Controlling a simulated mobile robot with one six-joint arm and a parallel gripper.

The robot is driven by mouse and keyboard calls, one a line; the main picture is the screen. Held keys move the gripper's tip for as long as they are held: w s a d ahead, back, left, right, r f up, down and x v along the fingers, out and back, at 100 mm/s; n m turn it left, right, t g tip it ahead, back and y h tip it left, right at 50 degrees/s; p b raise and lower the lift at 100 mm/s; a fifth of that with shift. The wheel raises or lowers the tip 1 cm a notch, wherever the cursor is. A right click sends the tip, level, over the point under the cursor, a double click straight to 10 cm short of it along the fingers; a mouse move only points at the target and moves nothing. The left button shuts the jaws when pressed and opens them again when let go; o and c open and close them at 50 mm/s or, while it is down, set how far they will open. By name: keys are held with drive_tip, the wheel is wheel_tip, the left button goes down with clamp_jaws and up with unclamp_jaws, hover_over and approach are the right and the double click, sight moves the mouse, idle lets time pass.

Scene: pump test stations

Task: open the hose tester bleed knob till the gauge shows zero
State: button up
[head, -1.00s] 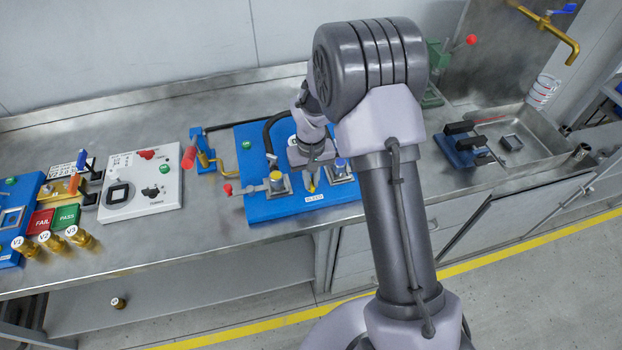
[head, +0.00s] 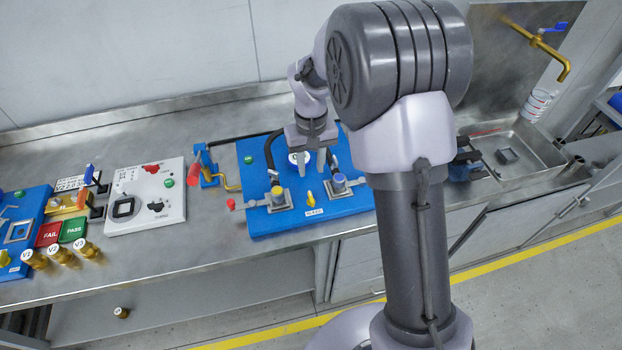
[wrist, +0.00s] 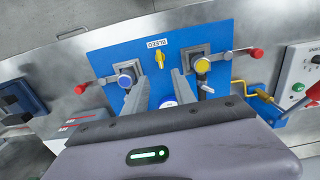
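The blue hose tester board (head: 345,205) lies on the steel bench. Its small yellow bleed knob (head: 310,198) is near the front edge, by the BLEED label; it also shows in the wrist view (wrist: 159,60). The knob's long axis runs roughly front to back. My gripper (head: 311,167) is above the board, behind the knob and apart from it. Its two fingers are spread with nothing between them, as the wrist view also shows (wrist: 167,78). The white round gauge (head: 297,158) is partly hidden by my gripper; its reading is too small to tell.
Clamps with a yellow cap (head: 277,191) and a blue cap (head: 339,180) flank the knob. A red-tipped lever (head: 231,204) sticks out left. A white panel (head: 165,205) stands left on the bench, and a sink tray (head: 530,160) is at the right.

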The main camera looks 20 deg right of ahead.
wheel_tip(320, 180, up, 5)
drive_tip(key=shift+f+p, duration=0.2)
drive_tip(key=shift+p, duration=0.2)
drive_tip(key=s+a+r+m+t+b, duration=0.2)
drive_tip(key=s+r+b, duration=0.4)
drive_tip(key=s, duration=0.4)
drive_tip(key=s+a+m+t+y+b, duration=0.2)
drive_tip(key=s+t+b, duration=0.1)
drive_tip(key=s, duration=1.2)
drive_tip(key=shift+s+m+t+b, duration=0.25)
drive_tip(key=shift+m+t+b, duration=0.05)
drive_tip(key=shift+t+b, duration=0.1)
